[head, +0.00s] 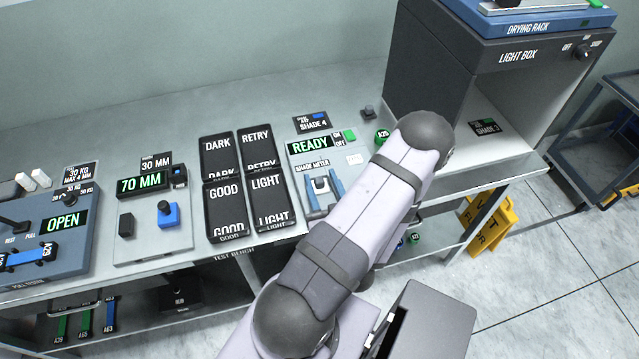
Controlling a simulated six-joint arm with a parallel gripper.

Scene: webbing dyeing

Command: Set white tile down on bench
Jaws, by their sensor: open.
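A small white tile-like square (354,159) with faint marks lies flat at the right edge of the shade meter (311,163), just left of my arm. I take it to be the white tile; it is too small to read. It appears to rest on the meter's panel or the bench (281,112) beside it; I cannot tell which. My arm crosses the right half of the head view and covers part of the bench. My gripper is hidden behind it, so its place relative to the tile does not show.
Black trays marked DARK (218,143), RETRY (256,136), GOOD (227,222) and LIGHT (268,190) stand left of the meter. The light box (440,65) stands at right. A green A25 piece (382,136) is near my arm.

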